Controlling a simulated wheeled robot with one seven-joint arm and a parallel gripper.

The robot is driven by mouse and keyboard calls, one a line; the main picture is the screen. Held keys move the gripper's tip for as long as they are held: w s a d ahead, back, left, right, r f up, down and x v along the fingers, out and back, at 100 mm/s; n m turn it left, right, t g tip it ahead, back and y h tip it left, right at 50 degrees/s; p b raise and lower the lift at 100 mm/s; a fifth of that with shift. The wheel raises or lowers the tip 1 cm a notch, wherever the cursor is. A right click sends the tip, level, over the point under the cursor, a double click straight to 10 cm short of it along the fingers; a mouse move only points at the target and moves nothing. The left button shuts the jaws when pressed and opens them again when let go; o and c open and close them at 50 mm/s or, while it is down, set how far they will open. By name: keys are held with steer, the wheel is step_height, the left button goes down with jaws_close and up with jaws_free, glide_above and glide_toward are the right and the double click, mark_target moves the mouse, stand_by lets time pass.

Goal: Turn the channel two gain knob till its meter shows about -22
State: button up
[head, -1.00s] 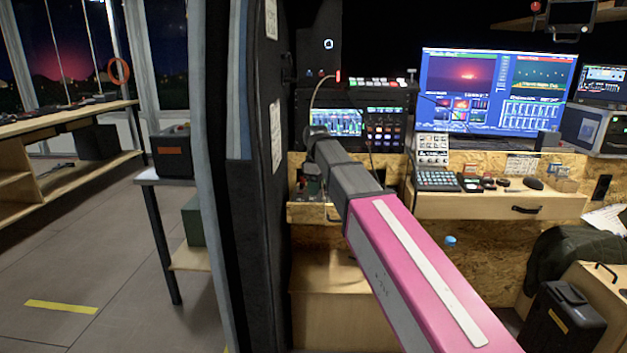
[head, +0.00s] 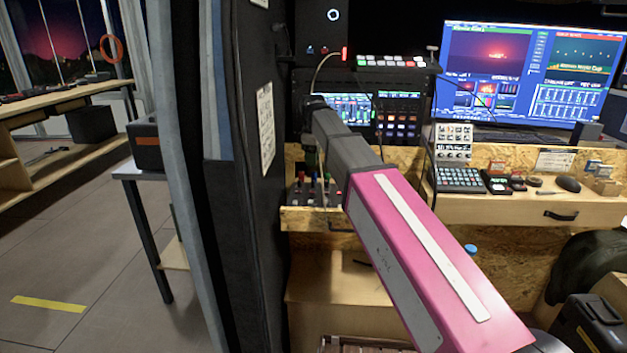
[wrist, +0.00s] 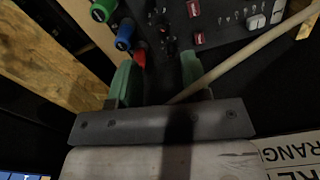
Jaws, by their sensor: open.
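A small dark control panel with red, green and blue caps (head: 316,190) sits on the wooden shelf below the rack. In the wrist view the panel (wrist: 222,18) shows a green cap (wrist: 103,9), a blue cap (wrist: 124,36), a red cap (wrist: 139,60) and small dark knobs (wrist: 171,46). I cannot tell which is the channel two gain knob. My gripper (wrist: 157,70) is open, its green fingers on either side of the red cap's tip and the dark knobs; contact is unclear. The rack screen (head: 352,112) shows green meter bars, its numbers too small to read.
A pale rod or cable (wrist: 245,52) crosses the wrist view beside the right finger. A dark padded wall (head: 262,215) stands close on the left. A desk with a keypad (head: 460,179) and large monitor (head: 530,75) is at the right. Floor is clear at far left.

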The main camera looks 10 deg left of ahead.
mark_target(313, 181)
step_height(313, 181, down, 9)
steer(key=shift+r, duration=0.1)
stand_by(0.3)
jaws_close()
